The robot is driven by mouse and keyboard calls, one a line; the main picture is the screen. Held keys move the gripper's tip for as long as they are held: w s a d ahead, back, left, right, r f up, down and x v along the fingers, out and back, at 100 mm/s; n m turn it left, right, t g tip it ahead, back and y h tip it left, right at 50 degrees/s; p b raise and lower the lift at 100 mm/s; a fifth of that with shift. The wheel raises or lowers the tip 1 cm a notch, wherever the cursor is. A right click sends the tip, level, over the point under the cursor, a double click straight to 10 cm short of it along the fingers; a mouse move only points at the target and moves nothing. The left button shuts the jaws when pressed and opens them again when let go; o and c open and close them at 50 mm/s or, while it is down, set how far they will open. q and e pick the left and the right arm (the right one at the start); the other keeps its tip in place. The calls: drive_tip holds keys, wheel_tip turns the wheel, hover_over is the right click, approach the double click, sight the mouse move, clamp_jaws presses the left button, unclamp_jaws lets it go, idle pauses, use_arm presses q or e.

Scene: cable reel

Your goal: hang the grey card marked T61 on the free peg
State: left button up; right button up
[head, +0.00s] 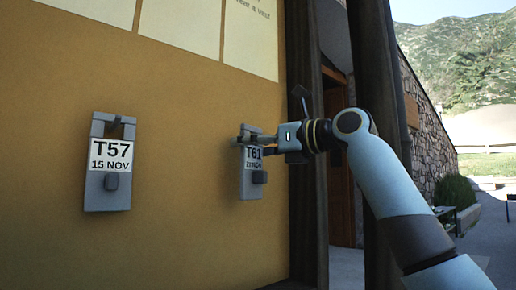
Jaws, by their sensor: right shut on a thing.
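My right gripper (247,139) comes in from the right and is shut on the card's upper part. Its fingers cover the card's top and part of the label. The peg at the card's top is hidden or too small to make out, so I cannot tell whether the card is on it. My left gripper is out of view.
A grey card marked T57 (108,177) hangs on a peg at the left of the yellow board (185,230). Pale sheets (178,22) are fixed above. A dark post (308,235) borders the board on the right. The board between the two cards is clear.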

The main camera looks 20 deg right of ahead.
drive_tip(key=shift+d+b+x, duration=0.2)
drive_tip(key=shift+b+x, duration=0.5)
drive_tip(key=shift+x, duration=0.45)
drive_tip(key=shift+w+a+f+p, duration=0.2)
drive_tip(key=shift+w+p, duration=0.4)
drive_tip(key=shift+w+f+p, duration=0.2)
drive_tip(key=shift+f+p, duration=0.1)
drive_tip(key=shift+p, duration=0.3)
drive_tip(key=o, duration=1.3)
approach(228, 152)
drive_tip(key=shift+v, duration=3)
